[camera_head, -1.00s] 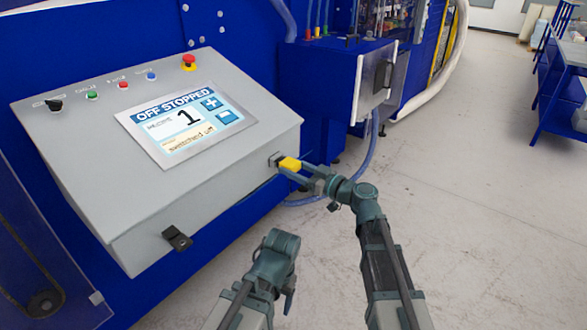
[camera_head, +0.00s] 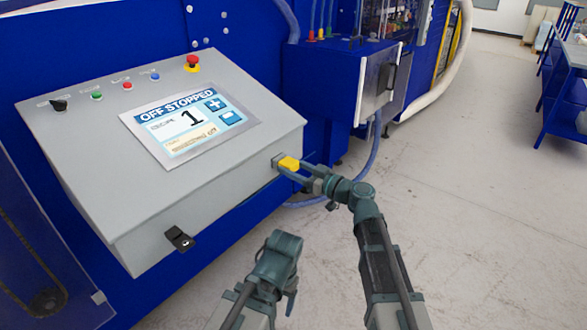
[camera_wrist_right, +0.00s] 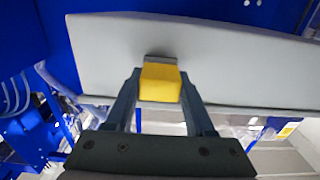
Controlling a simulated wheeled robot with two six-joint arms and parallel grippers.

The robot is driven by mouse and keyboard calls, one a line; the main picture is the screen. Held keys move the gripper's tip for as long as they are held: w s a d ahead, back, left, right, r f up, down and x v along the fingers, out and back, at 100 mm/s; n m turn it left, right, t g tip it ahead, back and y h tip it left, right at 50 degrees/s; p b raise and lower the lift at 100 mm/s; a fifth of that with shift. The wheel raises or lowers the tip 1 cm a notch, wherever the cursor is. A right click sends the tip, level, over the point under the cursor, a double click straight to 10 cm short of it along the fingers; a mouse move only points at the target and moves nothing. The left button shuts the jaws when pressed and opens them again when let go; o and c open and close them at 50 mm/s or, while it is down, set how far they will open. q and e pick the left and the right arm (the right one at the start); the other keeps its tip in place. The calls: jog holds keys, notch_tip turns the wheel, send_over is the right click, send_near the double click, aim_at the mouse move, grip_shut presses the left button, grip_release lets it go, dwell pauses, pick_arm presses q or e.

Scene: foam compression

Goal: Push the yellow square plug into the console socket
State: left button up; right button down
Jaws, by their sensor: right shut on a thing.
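The yellow square plug (camera_head: 289,164) is at the right end of the console's front face. My right gripper (camera_head: 292,170) is shut on it, and in the right wrist view the plug (camera_wrist_right: 160,82) sits between the two fingers (camera_wrist_right: 160,90). The grey socket (camera_head: 277,160) shows just left of the plug, and as a grey edge (camera_wrist_right: 160,58) above it in the wrist view. The plug meets the socket; how deep it sits I cannot tell. My left arm is low in the head view, its fingertips not clearly seen.
The grey console (camera_head: 190,200) has a screen reading "OFF STOPPED" (camera_head: 188,118), several buttons and a red emergency stop (camera_head: 192,62). A black latch (camera_head: 180,239) is on its front. A blue machine stands behind. A blue hose (camera_head: 374,150) hangs behind my right arm. Open floor lies right.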

aim_at(295, 169)
jog(key=shift+w+a, duration=0.1)
jog(key=shift+c, duration=0.9)
grip_release()
jog(key=shift+v, duration=2.95)
jog(key=v, duration=1.4)
jog(key=shift+a, duration=0.1)
